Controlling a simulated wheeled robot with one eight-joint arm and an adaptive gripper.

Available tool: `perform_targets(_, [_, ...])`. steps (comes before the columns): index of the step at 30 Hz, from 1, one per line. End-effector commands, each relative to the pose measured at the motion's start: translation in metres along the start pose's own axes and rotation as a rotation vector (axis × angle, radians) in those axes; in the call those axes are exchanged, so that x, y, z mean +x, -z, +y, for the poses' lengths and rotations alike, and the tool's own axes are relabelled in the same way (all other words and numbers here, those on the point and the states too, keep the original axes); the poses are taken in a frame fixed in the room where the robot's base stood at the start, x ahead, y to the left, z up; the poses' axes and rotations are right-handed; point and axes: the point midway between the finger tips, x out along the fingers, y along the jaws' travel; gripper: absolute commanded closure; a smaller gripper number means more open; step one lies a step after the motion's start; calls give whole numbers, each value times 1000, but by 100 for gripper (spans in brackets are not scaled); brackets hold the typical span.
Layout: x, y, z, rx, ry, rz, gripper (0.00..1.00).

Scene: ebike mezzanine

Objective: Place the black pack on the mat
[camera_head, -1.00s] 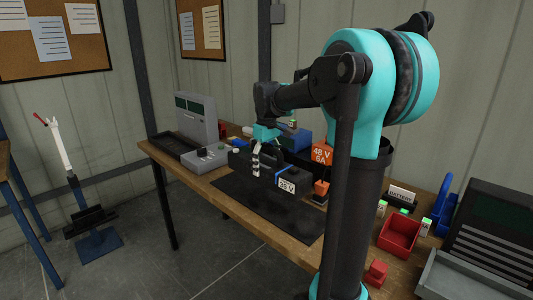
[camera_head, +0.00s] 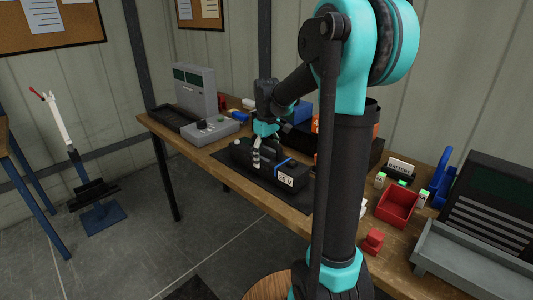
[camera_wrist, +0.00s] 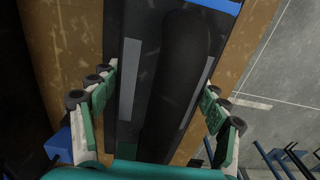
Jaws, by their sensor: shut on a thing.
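The black pack (camera_head: 268,163), with a blue strap and a white voltage label, is over the dark mat (camera_head: 262,186) on the workbench. It lies lengthwise along the mat, low, and I cannot tell if its underside touches. My gripper (camera_head: 262,150) is above the pack's middle, with its fingers down around it. In the wrist view the pack (camera_wrist: 178,75) runs between the two fingers of my gripper (camera_wrist: 158,105), one on each side. The pack hides much of the mat.
A grey device (camera_head: 210,130) stands left of the mat on the wooden bench. A red bin (camera_head: 397,207), a small red block (camera_head: 372,241) and a battery sign (camera_head: 400,168) are to the right. My arm hides part of the bench behind the mat.

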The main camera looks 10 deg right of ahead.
Motion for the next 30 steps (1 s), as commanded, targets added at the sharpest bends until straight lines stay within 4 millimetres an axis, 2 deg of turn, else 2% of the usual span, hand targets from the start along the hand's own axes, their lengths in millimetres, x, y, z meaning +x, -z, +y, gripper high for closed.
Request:
perform_targets(10, [1,0,0,0,0,0,85])
perform_targets(11, [2,1,0,0,0,0,24])
perform_targets(15, [2,0,0,0,0,0,6])
perform_targets(26, [1,0,0,0,0,0,4])
perform_targets(30, [-9,0,0,0,0,0,4])
